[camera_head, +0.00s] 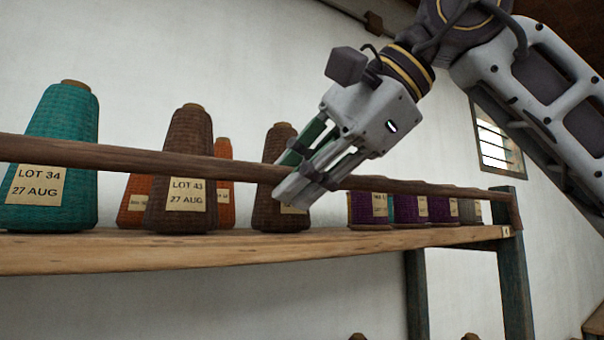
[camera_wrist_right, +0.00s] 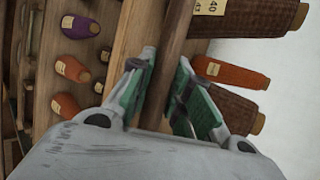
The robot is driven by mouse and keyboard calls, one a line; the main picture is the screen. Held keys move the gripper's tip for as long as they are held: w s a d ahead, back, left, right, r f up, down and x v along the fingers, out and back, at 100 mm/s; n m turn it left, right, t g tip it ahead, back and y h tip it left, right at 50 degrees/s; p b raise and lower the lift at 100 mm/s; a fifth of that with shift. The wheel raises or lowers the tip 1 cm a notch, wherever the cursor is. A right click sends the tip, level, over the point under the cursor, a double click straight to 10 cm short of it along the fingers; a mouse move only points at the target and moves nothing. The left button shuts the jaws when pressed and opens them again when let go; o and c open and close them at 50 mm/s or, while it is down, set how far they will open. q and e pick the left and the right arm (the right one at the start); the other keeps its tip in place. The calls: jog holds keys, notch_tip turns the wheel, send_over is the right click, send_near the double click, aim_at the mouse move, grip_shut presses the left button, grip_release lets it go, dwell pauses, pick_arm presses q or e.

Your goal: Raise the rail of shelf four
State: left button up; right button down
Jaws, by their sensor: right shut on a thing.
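The shelf's dark wooden rail (camera_head: 120,158) runs across the front of the cones in the head view, above the shelf board (camera_head: 150,252). Its right end meets the dark post (camera_head: 515,270). My right gripper (camera_head: 295,178) is shut around the rail, right of the middle of the picture. In the right wrist view the rail (camera_wrist_right: 172,60) passes between the green-padded fingers (camera_wrist_right: 160,95). My left gripper is not in view. The number of the shelf cannot be read.
On the board stand a teal cone (camera_head: 62,150), a brown cone (camera_head: 183,140), another brown cone (camera_head: 268,215) behind my gripper, orange cones (camera_head: 223,180) and purple cones (camera_head: 368,212). A window (camera_head: 497,148) is at the right. Cone tops show below the board.

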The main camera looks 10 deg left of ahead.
jog(key=shift+r, duration=0.3)
jog(key=c, duration=1.5)
grip_release()
jog(key=shift+o, duration=1)
jog(key=shift+f, duration=0.15)
jog(key=v, duration=1.2)
